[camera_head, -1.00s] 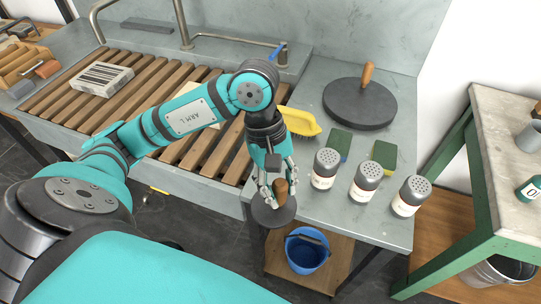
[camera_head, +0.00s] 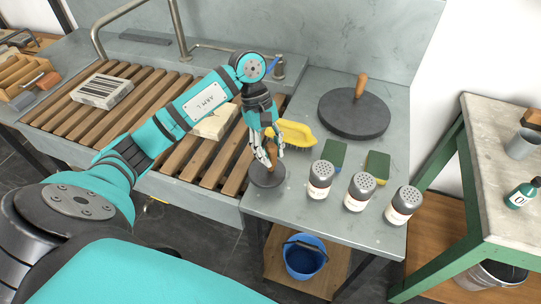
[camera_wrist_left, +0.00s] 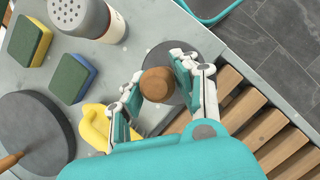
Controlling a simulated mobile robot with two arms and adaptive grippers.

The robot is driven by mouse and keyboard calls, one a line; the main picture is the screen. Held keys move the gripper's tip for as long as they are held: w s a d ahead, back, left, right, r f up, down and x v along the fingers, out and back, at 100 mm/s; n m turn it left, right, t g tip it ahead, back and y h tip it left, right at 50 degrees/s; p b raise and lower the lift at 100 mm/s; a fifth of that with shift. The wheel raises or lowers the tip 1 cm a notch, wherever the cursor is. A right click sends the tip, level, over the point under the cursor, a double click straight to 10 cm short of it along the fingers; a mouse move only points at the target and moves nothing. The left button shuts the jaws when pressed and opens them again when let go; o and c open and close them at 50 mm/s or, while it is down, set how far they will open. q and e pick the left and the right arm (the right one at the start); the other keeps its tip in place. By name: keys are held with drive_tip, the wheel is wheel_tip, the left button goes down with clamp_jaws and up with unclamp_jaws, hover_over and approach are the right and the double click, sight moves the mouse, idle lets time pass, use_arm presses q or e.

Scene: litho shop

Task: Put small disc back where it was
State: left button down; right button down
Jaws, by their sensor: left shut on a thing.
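The small disc (camera_head: 267,179) is dark grey with an upright brown wooden handle. It is at the left end of the grey counter, beside the wooden slats; I cannot tell if it touches the counter. My left gripper (camera_head: 271,153) comes from above and is shut on the disc's handle. In the left wrist view the handle's round top (camera_wrist_left: 157,84) is between the fingers of the left gripper (camera_wrist_left: 156,88), with the small disc (camera_wrist_left: 203,48) partly hidden below. My right gripper is not in view.
Three shakers (camera_head: 320,180) stand right of the disc. Two sponges (camera_head: 334,153), a yellow brush (camera_head: 297,134) and a large disc (camera_head: 354,113) with a handle are behind. A blue bucket (camera_head: 304,262) is on the shelf below. The counter's front strip is clear.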

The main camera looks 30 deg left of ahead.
sight(273, 168)
use_arm(q)
drive_tip(key=shift+w+f+p, duration=0.1)
drive_tip(key=shift+f+p, duration=0.55)
drive_tip(key=shift+f, duration=0.7)
drive_tip(key=shift+a+f, duration=0.1)
drive_tip(key=shift+f, duration=0.25)
drive_tip(key=c, duration=1)
unclamp_jaws()
drive_tip(key=shift+f, duration=0.1)
